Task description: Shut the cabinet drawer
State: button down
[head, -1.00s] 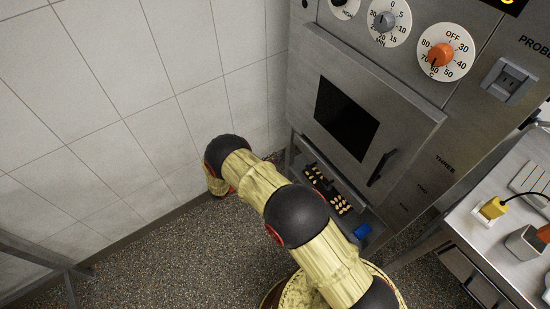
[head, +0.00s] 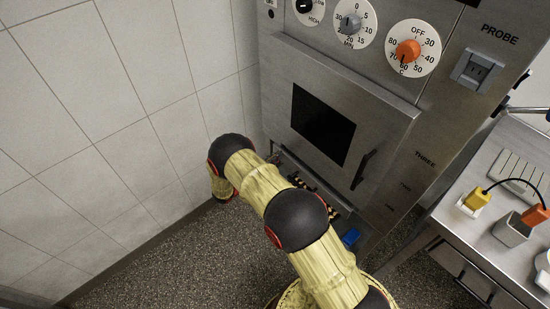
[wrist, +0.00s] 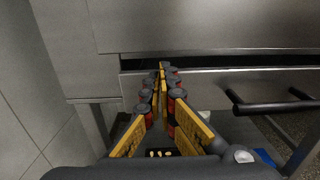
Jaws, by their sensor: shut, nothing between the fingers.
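In the wrist view the cabinet drawer (wrist: 205,86) is a steel front with a black bar handle (wrist: 268,106) at its right. A dark gap runs along its top edge, under the panel above, so the drawer appears slightly open. My gripper (wrist: 162,68) is shut and empty, its yellow-padded fingers pointing at the drawer's top edge, left of the handle. I cannot tell whether the fingertips touch it. In the head view my arm hides the gripper and part of the low front of the steel cabinet (head: 395,135).
A tray with small tan pieces (wrist: 160,153) and a blue item (head: 351,237) lie low under the drawer. A steel side table (head: 455,225) with plugs stands at the right. A tiled wall (head: 100,130) closes off the left. Speckled floor (head: 180,265) is open at front left.

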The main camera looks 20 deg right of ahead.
aim_at(284, 151)
jog(key=shift+d, duration=0.1)
jog(key=x, duration=0.4)
jog(key=shift+w+d, duration=0.1)
jog(key=shift+d, duration=0.05)
jog(key=p+v, duration=0.2)
jog(key=v, duration=1.2)
